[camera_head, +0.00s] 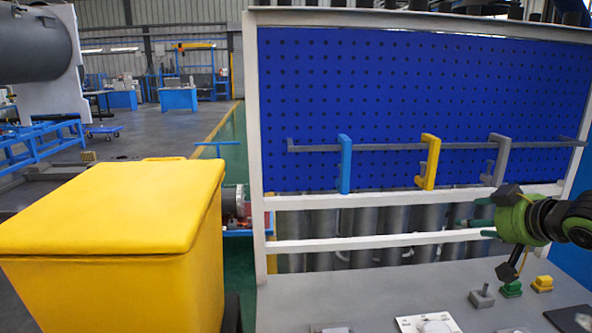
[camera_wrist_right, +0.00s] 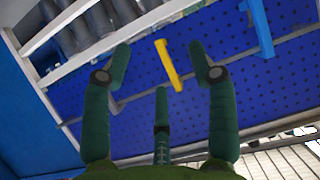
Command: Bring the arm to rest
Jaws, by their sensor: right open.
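My right gripper (camera_head: 484,216) comes in from the right edge in the head view. Its green fingers point left, in front of the lower right part of the rack frame and above the grey table (camera_head: 380,297). In the right wrist view the fingers (camera_wrist_right: 161,66) are spread wide, with nothing between them. The blue pegboard (camera_wrist_right: 140,95) lies beyond them. My left gripper is not in view.
A blue handle (camera_head: 344,163), a yellow handle (camera_head: 429,162) and a grey handle (camera_head: 496,160) hang on a rail across the pegboard. Small grey, green and yellow parts (camera_head: 542,284) stand on the table below my gripper. A large yellow bin (camera_head: 110,215) fills the left.

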